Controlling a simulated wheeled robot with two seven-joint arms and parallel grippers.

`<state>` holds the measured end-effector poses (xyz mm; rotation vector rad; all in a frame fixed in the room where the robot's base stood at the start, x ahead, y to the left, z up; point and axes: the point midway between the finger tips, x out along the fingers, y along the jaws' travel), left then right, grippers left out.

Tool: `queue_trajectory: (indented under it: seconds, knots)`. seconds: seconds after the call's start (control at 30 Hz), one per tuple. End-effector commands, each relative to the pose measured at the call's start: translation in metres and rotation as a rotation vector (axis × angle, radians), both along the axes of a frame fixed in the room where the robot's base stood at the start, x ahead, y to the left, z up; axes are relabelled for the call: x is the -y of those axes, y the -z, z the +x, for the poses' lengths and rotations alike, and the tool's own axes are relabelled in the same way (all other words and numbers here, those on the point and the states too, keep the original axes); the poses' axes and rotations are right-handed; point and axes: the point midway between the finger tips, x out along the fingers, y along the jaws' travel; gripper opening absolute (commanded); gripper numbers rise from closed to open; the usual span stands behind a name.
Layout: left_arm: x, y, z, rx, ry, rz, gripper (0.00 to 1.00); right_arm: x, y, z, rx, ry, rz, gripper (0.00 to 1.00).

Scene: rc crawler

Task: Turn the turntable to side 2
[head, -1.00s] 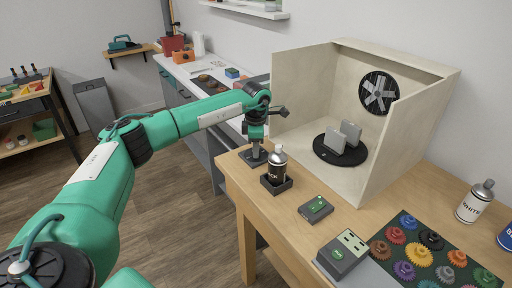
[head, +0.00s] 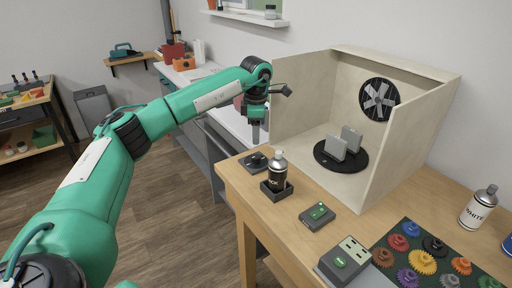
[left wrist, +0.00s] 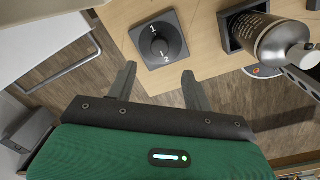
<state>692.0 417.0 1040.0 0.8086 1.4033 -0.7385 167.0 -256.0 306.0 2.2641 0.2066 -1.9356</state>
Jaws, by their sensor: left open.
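The round black turntable (head: 324,158) sits inside the open wooden booth, with two grey upright plates (head: 345,144) on it. A dark square knob plate (head: 248,166) lies at the bench's left corner. In the left wrist view the knob (left wrist: 159,46) shows the marks 1 and 2; I cannot tell clearly which one it points at. My left gripper (head: 257,134) is open and empty, above the knob plate and apart from it. In the left wrist view its fingertips (left wrist: 159,71) are spread, with the knob beyond them. My right gripper is not in view.
A spray can (head: 278,167) stands in a dark holder (head: 276,191) right beside the knob plate. The booth (head: 384,165) has a fan (head: 379,100) in its back wall. A small box with a green button (head: 317,216), a larger grey box (head: 343,262) and coloured gears lie nearer.

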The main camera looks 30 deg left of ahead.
Motion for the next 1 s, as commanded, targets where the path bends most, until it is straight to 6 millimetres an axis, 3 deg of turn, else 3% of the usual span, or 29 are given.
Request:
queue_trajectory:
  seconds: [0.1,0.3,1.0]
  knots:
    - [0.001,-0.023,0.0,0.004,0.0,0.0,0.52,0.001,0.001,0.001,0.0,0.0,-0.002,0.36]
    - [0.001,-0.043,-0.001,0.001,0.0,-0.001,0.52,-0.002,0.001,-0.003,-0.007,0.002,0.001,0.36]
    - [0.001,-0.046,-0.002,0.0,0.0,0.0,0.52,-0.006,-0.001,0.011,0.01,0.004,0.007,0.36]
